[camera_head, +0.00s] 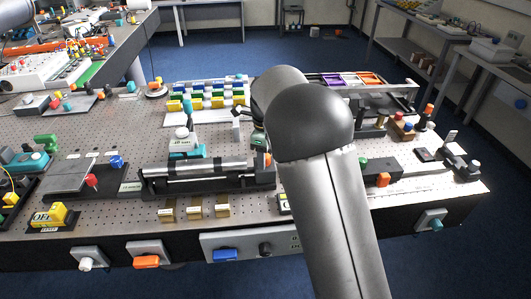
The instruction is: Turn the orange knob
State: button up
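An orange knob (146,261) sits on a light plate on the table's front face, at the lower left. My arm comes up from the bottom and bends over the middle of the table. It hides my fingertips and whatever is behind it. A small dark part shows at the left edge of the arm, and I cannot tell whether it belongs to my gripper. No contact with either orange part shows.
The perforated table (125,135) is crowded with fixtures. A long black-and-silver rail assembly (205,173) lies left of my arm. A blue knob (225,255) and a white knob (86,264) are on the front face. Blue floor (440,275) is open in front at right.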

jog(key=shift+r, duration=0.15)
notch_tip(320, 180, up, 17)
jog(key=b, duration=0.1)
dwell(0.4)
jog(key=s+d+f+n, duration=0.3)
jog(key=s+d+n, duration=0.5)
jog(key=s+d, duration=0.25)
jog(key=s+d+f+n, duration=0.3)
jog(key=s+f+n, duration=0.3)
jog(key=s, duration=0.5)
jog(key=s+d+f+n, duration=0.3)
jog(key=s+f+n, duration=0.2)
jog(key=s, duration=0.6)
jog(key=n, duration=0.2)
jog(key=shift+s+f+n+t, duration=0.2)
jog(key=shift+f+n+t, duration=0.1)
jog(key=shift+f+t, duration=0.1)
jog(key=shift+d, duration=0.1)
